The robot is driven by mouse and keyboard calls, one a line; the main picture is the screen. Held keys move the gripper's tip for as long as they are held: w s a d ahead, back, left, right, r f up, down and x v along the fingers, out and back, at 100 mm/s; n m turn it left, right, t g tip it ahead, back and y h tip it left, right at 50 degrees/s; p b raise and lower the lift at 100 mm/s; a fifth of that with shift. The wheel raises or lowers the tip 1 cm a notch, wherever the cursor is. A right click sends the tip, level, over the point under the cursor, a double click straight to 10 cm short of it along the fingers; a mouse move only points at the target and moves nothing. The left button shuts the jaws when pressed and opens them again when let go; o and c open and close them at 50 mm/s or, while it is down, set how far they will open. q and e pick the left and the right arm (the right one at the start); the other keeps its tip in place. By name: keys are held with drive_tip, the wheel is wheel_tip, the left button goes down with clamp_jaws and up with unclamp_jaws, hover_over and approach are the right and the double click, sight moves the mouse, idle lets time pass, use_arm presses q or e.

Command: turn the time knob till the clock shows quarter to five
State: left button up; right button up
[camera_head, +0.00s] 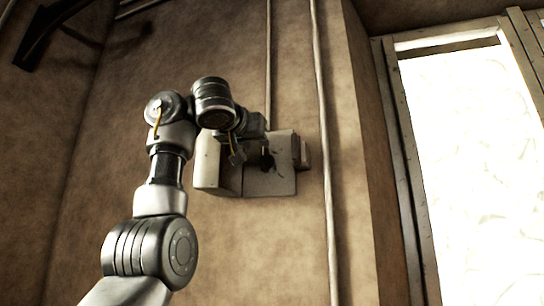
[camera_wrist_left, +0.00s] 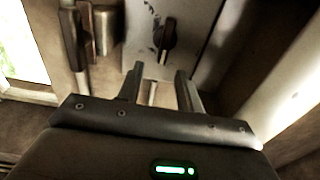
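A pale box (camera_head: 284,182) is fixed to the wall, with a dark knob (camera_head: 267,159) on its face. In the left wrist view the dark knob (camera_wrist_left: 168,36) stands on a pale plate (camera_wrist_left: 196,22), beyond the fingertips. My left gripper (camera_head: 236,150) is beside the knob in the head view, partly hidden by my own wrist. In the wrist view its two fingers (camera_wrist_left: 160,78) are apart, with the knob ahead of them and not between them. No clock face can be made out in either view. My right gripper is not in view.
A small block (camera_head: 301,154) juts from the box's right side. Vertical pipes (camera_head: 326,200) run along the wall to the right. A dark bracket (camera_head: 45,30) is at upper left. A bright window (camera_head: 475,150) is far right. The wall below the box is clear.

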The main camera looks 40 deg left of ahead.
sight(263, 148)
use_arm(q)
drive_tip(key=p+x, duration=0.3)
drive_tip(key=r+p+x, duration=0.1)
drive_tip(key=p+x, duration=0.5)
drive_tip(key=shift+s+a+r, duration=0.1)
drive_tip(key=shift+a+r, duration=0.15)
drive_tip(key=shift+a, duration=0.15)
drive_tip(key=shift+w+a+f+p, duration=0.1)
drive_tip(key=shift+w+f+p, duration=0.1)
drive_tip(key=shift+w+p, duration=0.2)
drive_tip(key=shift+f, duration=0.1)
clamp_jaws()
